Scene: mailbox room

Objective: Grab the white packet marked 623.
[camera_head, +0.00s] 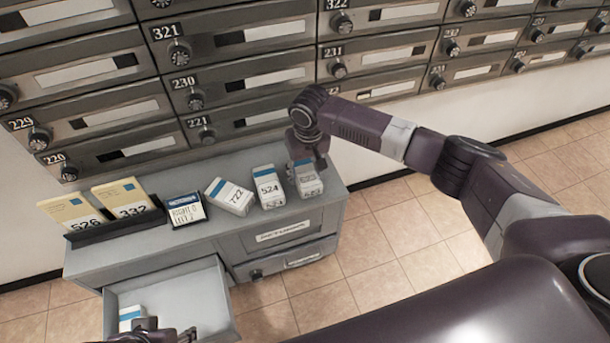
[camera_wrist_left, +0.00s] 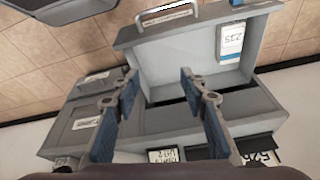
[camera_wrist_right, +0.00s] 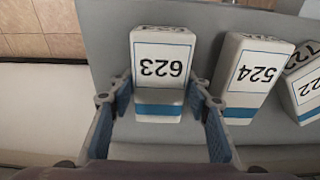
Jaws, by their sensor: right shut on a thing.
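The white packet marked 623 (camera_wrist_right: 161,62) has a blue stripe and stands on the grey cabinet top. In the head view the packet (camera_head: 309,184) is at the right end of the row, partly hidden by my right gripper (camera_head: 308,160). In the right wrist view my right gripper (camera_wrist_right: 158,105) is shut on the packet, with a finger on each side. My left gripper (camera_wrist_left: 160,85) is open and empty in the left wrist view, over the open drawer. In the head view my left gripper (camera_head: 165,334) shows at the bottom edge.
White packet 524 (camera_wrist_right: 251,75) stands close beside 623, with packet 722 (camera_head: 229,196) further left. Yellow packets 332 (camera_head: 123,198) and 526 (camera_head: 72,210) stand in a dark holder. The open drawer (camera_wrist_left: 180,70) holds a white packet (camera_wrist_left: 230,42). Mailboxes rise behind.

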